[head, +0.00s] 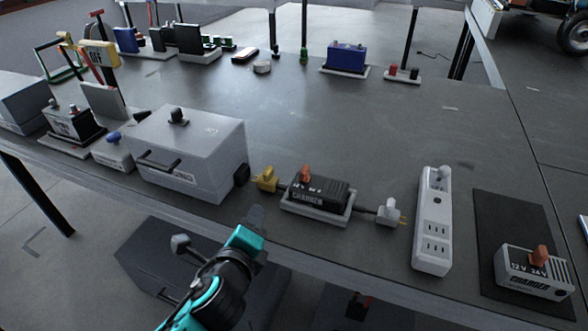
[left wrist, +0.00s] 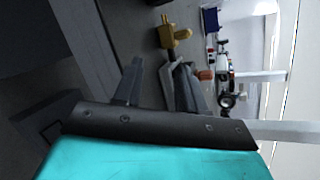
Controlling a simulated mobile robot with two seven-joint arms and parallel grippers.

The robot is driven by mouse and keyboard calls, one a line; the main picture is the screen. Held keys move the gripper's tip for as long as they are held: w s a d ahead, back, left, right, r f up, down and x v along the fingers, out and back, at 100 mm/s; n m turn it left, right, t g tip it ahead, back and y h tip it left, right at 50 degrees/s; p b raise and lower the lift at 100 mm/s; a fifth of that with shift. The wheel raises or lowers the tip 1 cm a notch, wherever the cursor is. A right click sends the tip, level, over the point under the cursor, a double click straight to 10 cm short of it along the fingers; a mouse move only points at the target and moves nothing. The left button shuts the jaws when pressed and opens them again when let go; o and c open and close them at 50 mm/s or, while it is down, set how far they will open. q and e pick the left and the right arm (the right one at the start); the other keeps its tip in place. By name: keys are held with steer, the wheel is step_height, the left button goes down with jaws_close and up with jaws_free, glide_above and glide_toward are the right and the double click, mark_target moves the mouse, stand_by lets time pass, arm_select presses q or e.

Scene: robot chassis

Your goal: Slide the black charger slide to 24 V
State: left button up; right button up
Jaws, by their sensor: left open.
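The black charger (head: 318,194) sits in a pale tray on the workbench, right of the grey metal box. Its orange slide knob (head: 305,173) stands up near the left end of its top; the voltage marks beside it are too small to read. In the left wrist view the charger (left wrist: 187,88) and orange knob (left wrist: 205,74) appear sideways, beyond the finger. My left gripper (head: 256,215) is open and empty at the bench's front edge, left of and nearer than the charger, not touching it. My right gripper is in neither view.
A yellow plug (head: 265,179) lies left of the charger and a white plug (head: 389,213) right of it. A grey box (head: 190,150), a white power strip (head: 432,225) and a white charger (head: 535,272) stand nearby. The bench behind the charger is clear.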

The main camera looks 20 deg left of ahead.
mark_target(307, 164)
arm_select(q)
steer(key=w+d+r+m+t+h, duration=0.1)
steer(key=m, duration=0.3)
steer(key=w+d+r+m+t+h, duration=0.1)
steer(key=d+m, duration=0.1)
steer(key=m, duration=0.2)
steer(key=w+d+r+m+t+h, duration=0.1)
steer(key=d+m+t, duration=0.1)
steer(key=m, duration=0.3)
steer(key=shift+w+d+r, duration=0.1)
steer(key=shift+w+r, duration=0.05)
steer(key=shift+w, duration=0.15)
steer(key=shift+w+d+r+m+h, duration=0.1)
steer(key=shift+w+d+m+h, duration=0.1)
steer(key=shift+m, duration=0.3)
steer(key=shift+w+d+r+m+h, duration=0.1)
steer(key=shift+d+m+h, duration=0.1)
steer(key=shift+m, duration=0.3)
steer(key=w, duration=1.2)
steer(key=shift+w+f, duration=0.1)
steer(key=shift+w, duration=0.15)
jaws_close()
